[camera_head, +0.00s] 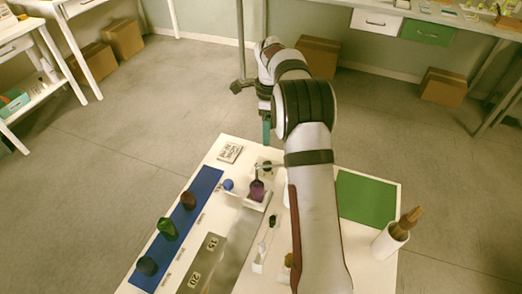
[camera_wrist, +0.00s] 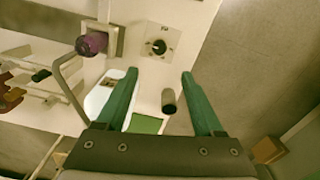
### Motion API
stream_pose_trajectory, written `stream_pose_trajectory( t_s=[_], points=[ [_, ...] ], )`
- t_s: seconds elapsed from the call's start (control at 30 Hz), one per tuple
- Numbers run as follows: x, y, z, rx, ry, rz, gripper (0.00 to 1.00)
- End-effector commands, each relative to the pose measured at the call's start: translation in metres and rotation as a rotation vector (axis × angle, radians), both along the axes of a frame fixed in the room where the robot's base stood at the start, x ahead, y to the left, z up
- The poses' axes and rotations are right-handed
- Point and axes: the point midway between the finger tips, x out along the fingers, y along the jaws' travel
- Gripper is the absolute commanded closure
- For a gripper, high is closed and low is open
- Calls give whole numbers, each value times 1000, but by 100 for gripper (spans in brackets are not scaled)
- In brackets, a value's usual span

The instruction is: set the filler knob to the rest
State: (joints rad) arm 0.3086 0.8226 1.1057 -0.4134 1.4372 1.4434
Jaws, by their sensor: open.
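The filler knob (camera_wrist: 158,46) shows in the wrist view as a dark round knob on a square pale plate with a small marking at its edge. The marking is too small to read, and I cannot tell which way the knob points. My gripper (camera_wrist: 160,74) is open, its two green fingers spread on either side below the knob in the picture, apart from it and with nothing held. In the head view my gripper (camera_head: 266,138) points down over the table's far edge. The knob is mostly hidden there.
A bent metal tube (camera_wrist: 68,78) runs near the purple bottle (camera_wrist: 92,43). A dark cylinder (camera_wrist: 168,100) shows between the fingers, farther off.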

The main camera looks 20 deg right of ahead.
Motion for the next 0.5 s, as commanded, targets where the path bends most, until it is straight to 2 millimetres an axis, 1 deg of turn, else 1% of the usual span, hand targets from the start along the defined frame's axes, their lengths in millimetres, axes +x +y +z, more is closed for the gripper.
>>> stream_pose_trajectory(
  t_s=[0.1,0.3,0.4,0.5],
  points=[
    [-2,1,-34,2,6,3,31],
    [-2,1,-94,3,4,4,31],
    [-1,1,-115,3,2,3,31],
    [-1,1,-129,2,1,5,31]
  ],
)
